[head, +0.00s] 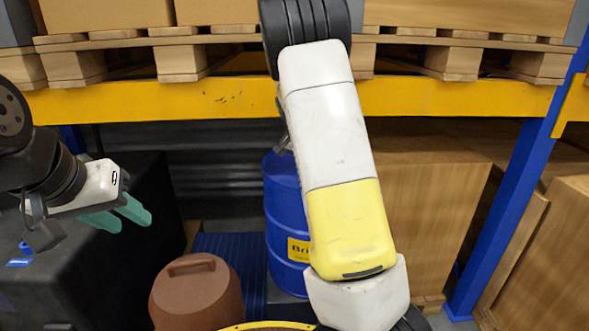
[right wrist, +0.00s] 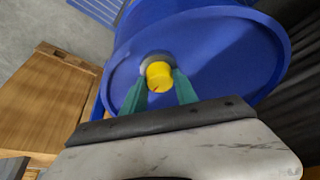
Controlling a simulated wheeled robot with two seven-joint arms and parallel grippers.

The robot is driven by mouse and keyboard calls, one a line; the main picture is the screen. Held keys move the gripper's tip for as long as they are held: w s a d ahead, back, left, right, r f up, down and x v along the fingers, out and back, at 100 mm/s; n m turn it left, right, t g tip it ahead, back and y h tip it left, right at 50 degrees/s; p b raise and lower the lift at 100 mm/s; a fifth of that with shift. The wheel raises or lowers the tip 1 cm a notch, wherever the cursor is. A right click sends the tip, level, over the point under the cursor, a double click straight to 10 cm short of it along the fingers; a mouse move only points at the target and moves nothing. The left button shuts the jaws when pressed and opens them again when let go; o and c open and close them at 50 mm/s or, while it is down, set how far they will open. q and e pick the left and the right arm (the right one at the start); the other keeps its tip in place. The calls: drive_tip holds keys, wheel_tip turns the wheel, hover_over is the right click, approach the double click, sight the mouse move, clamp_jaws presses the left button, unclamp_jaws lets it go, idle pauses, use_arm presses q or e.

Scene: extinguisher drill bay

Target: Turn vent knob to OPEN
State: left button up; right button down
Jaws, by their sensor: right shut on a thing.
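In the head view the blue drum (head: 284,205) stands upright, partly hidden behind my right arm, and the knob is hidden. My left gripper (head: 122,214) is open and empty at the left, its green fingers apart.
A brown lidded container (head: 196,295) stands in front of the drum. Yellow shelf beams (head: 180,100) and wooden pallets lie above. Cardboard-coloured boxes (head: 430,215) and a blue post (head: 515,190) stand on the right. A dark case (head: 150,200) sits behind my left gripper.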

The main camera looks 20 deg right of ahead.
drive_tip(key=c, duration=0.9)
unclamp_jaws()
drive_tip(key=shift+f, duration=0.1)
drive_tip(key=shift+c, duration=0.2)
drive_tip(key=shift+r, duration=0.2)
drive_tip(key=v, duration=0.7)
drive_tip(key=shift+r, duration=0.25)
drive_tip(key=shift+s+a, duration=0.1)
